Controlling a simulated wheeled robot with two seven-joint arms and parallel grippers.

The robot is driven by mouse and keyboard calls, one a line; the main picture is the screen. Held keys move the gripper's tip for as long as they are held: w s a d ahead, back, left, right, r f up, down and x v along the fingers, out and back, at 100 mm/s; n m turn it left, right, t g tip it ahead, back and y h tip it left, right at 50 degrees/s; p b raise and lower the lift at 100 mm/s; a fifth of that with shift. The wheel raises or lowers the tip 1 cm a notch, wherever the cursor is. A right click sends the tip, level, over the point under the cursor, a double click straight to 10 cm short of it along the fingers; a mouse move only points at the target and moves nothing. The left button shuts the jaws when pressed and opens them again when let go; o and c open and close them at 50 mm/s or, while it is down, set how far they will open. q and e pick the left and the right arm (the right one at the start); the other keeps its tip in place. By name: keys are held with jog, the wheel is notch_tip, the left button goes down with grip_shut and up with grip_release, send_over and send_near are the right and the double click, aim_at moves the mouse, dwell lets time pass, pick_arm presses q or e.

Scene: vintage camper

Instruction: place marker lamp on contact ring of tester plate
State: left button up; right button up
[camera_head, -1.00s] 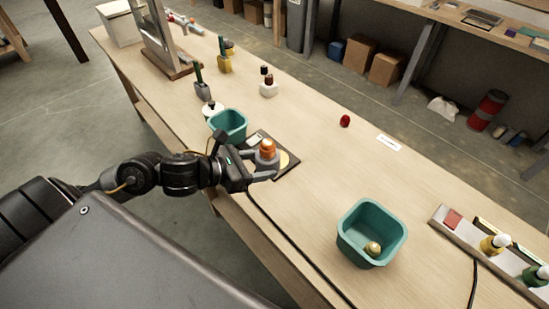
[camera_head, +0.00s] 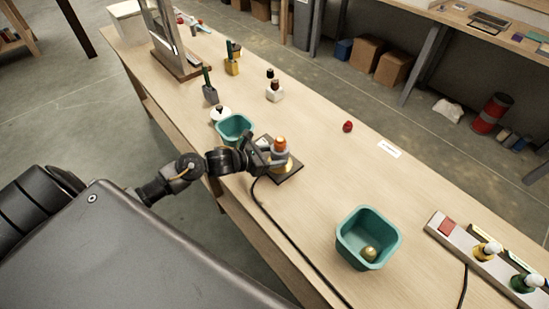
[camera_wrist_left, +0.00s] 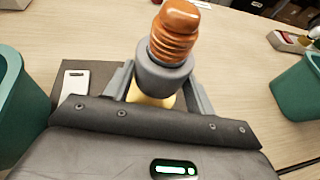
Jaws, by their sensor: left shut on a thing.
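The marker lamp (camera_head: 280,145) has a ribbed orange top and a grey base. It stands upright in my left gripper (camera_head: 279,160), which is shut on its grey base. The lamp also shows in the left wrist view (camera_wrist_left: 174,35), between the two fingers. The dark tester plate (camera_head: 290,176) lies beneath it, and its yellow contact ring (camera_wrist_left: 150,100) shows just under the base. The lamp is over the ring, partly hiding it. I cannot tell whether the base touches the ring. My right gripper is not in view.
A teal bin (camera_head: 234,128) stands close to the left of the plate. Another teal bin (camera_head: 368,238) holds a gold-coloured piece. A red piece (camera_head: 348,126) and a white label (camera_head: 389,149) lie on the bench. A grey strip with lamps (camera_head: 485,255) is at right.

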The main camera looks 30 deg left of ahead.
pick_arm(q)
jog(key=shift+w+f, duration=0.3)
jog(key=shift+f, duration=0.05)
jog(key=shift+w+a+f+p, duration=0.1)
jog(key=shift+f+p, duration=0.15)
jog(key=shift+p, duration=0.15)
notch_tip(320, 180, down, 2)
jog(key=shift+f+p, duration=0.1)
jog(key=shift+p, duration=0.55)
jog(key=shift+f, duration=0.3)
jog(key=shift+f, duration=0.1)
jog(key=o, duration=0.7)
jog(key=shift+f+b, duration=0.15)
jog(key=shift+b, duration=0.15)
jog(key=o, duration=0.4)
jog(key=shift+o, duration=0.2)
